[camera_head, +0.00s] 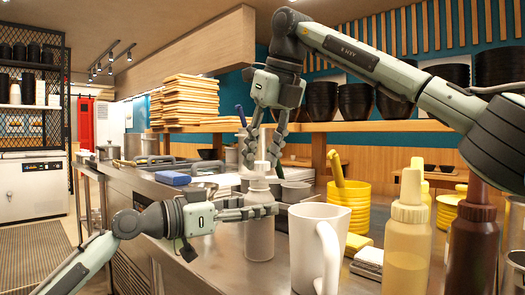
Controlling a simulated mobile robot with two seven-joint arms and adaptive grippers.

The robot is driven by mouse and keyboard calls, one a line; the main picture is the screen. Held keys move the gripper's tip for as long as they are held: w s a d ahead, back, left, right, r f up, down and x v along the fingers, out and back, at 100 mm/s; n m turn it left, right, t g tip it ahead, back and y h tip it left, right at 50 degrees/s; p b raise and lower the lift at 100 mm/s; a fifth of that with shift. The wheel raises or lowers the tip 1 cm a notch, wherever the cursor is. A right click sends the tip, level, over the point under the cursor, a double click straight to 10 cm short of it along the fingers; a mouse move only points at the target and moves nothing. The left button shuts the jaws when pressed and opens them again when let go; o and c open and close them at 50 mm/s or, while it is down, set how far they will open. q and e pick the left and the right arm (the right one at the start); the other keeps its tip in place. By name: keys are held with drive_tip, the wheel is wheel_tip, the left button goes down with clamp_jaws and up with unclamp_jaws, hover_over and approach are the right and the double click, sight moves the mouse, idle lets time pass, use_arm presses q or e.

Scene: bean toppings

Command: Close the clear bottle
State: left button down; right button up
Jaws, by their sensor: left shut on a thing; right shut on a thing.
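The clear bottle (259,240) stands upright on the metal counter, pale and see-through. My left gripper (265,211) comes in from the left and is shut around its upper body. My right gripper (261,165) points down from above and is shut on a pale pointed cap (262,148) directly over the bottle's neck. The cap's lower edge is close to the bottle's top; I cannot tell whether they touch or are screwed together.
A white pitcher (318,250) stands just right of the bottle. A yellow sauce bottle (408,240) and a dark one (472,240) stand further right. Small metal cups (295,191) and a yellow container (350,200) sit behind. A blue item (173,178) lies at back left.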

sight(255, 168)
idle(0.3)
drive_tip(key=shift+f, duration=0.9)
use_arm(q)
drive_tip(key=shift+f, duration=0.1)
use_arm(e)
drive_tip(key=shift+f, duration=0.6)
drive_tip(key=m, duration=0.1)
drive_tip(key=m+h, duration=0.1)
drive_tip(key=shift+s+a+m+t, duration=0.1)
drive_tip(key=shift+a+m+t, duration=0.1)
drive_tip(key=shift+m+t, duration=0.15)
drive_tip(key=m, duration=0.1)
drive_tip(key=m+h, duration=0.1)
drive_tip(key=m, duration=0.1)
drive_tip(key=m+h, duration=0.1)
drive_tip(key=m, duration=0.1)
drive_tip(key=shift+a, duration=0.3)
drive_tip(key=m, duration=0.2)
drive_tip(key=m+h, duration=0.2)
drive_tip(key=m, duration=0.1)
drive_tip(key=shift+a+m, duration=0.25)
drive_tip(key=shift+m, duration=0.1)
drive_tip(key=m+g+h, duration=0.1)
drive_tip(key=m, duration=0.1)
drive_tip(key=shift+w+m, duration=0.2)
drive_tip(key=shift+m, duration=0.2)
